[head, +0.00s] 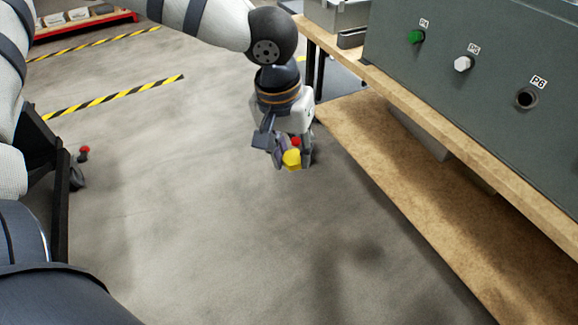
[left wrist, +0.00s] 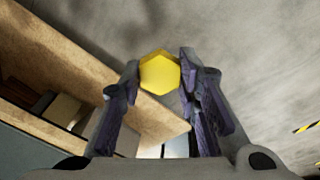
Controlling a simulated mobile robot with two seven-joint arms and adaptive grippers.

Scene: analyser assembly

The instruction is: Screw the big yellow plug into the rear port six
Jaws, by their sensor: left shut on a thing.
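The big yellow plug (head: 292,159) is between the fingers of my left gripper (head: 290,150), with a small red part just above it. In the left wrist view the yellow plug (left wrist: 160,73) shows a hexagonal face at the fingertips of my left gripper (left wrist: 160,85), which is shut on it. The gripper hangs over the floor, left of the workbench and apart from it. My right gripper is not in view.
The wooden workbench (head: 455,200) with a lower shelf (head: 400,210) runs along the right. A green plug (head: 415,37) and a white plug (head: 463,63) sit in other ports. A grey bin (head: 338,14) stands at the bench's far end. Open floor lies left.

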